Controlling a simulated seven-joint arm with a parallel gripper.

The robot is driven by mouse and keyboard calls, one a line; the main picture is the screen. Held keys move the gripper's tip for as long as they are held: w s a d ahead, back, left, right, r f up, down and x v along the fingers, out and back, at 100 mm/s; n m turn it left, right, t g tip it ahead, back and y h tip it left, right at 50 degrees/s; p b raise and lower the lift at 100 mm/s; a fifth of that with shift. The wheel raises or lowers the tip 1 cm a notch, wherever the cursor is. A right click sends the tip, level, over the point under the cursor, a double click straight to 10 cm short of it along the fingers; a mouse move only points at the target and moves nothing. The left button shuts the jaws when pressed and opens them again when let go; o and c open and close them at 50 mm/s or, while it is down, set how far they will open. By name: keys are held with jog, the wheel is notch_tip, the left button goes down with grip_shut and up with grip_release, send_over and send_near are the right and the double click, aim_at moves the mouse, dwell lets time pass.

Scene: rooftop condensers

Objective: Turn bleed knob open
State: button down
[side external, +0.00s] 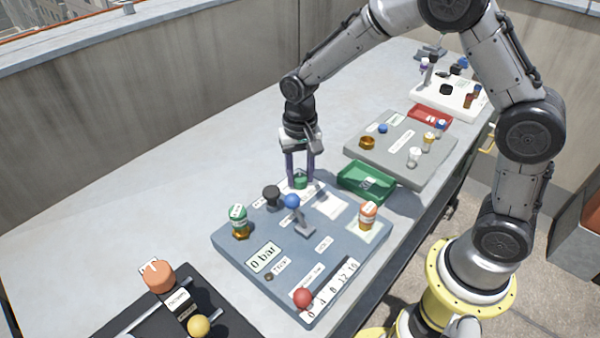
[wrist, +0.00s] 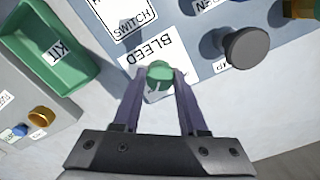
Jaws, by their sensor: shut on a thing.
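The bleed knob (wrist: 159,73) is small, round and green. In the wrist view it sits beside the white label reading BLEED (wrist: 155,50), with a pale pointer mark below it. My gripper (wrist: 160,78) is shut on the knob, one purple finger on each side. In the side external view the knob (side external: 301,181) shows between the fingertips of my gripper (side external: 301,183), at the far edge of the blue-grey panel (side external: 235,262). The fingers point straight down and partly cover the knob. How far the knob is turned I cannot tell.
A black knob (side external: 271,194) and a blue-topped lever (side external: 292,202) stand close on the panel. A green KIT tray (side external: 366,183) lies to the right, before a grey board (side external: 385,150).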

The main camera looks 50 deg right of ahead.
aim_at(300, 177)
jog(key=shift+r, duration=0.1)
jog(key=shift+c, duration=2.2)
grip_release()
notch_tip(300, 177, up, 14)
